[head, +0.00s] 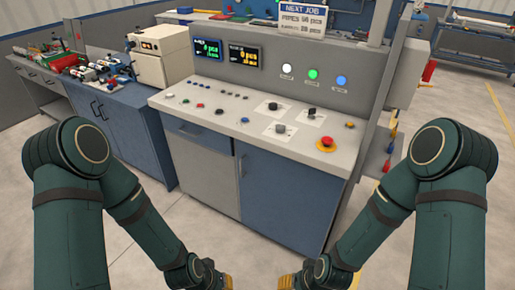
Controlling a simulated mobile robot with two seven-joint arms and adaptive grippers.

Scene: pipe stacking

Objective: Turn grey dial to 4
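The control console (225,120) stands ahead of me. Three dials on white plates sit on its sloped top: a greyish one (280,129) at the front, a dark one (272,106) behind it and another dark one (311,113) to the right. The front one looks greyest, but their numbers and pointer positions are too small to read. My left gripper (228,283) and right gripper (287,283) are at the bottom edge, low in front of the console and away from the dials. Both are partly cut off, so their opening is unclear.
A red button on a yellow base (326,144) is right of the dials. Several small buttons (219,111) line the panel's left. Two displays (208,49) and white, green and blue lights (313,73) are on the upright panel. Open floor (150,245) lies before the console.

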